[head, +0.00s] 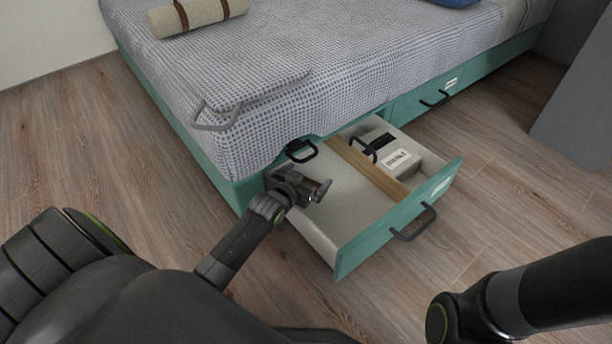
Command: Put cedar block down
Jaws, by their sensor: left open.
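My left gripper (318,192) reaches in from the left over the near-left part of the open bed drawer (392,238). Its jaws are open. A small reddish-brown piece, likely the cedar block (313,184), shows at the fingers. The gripper hides most of it, so I cannot tell whether it touches the drawer floor. The drawer's left compartment (338,205) is otherwise bare. My right gripper is out of view; only part of that arm shows at the lower right.
A wooden divider (368,171) splits the drawer. A labelled light box (398,161) with a dark handle sits behind it. The bed (240,100) overhangs the drawer's back and carries a folded blanket and rolled bundle (198,15). The wooden floor (520,200) at right is clear.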

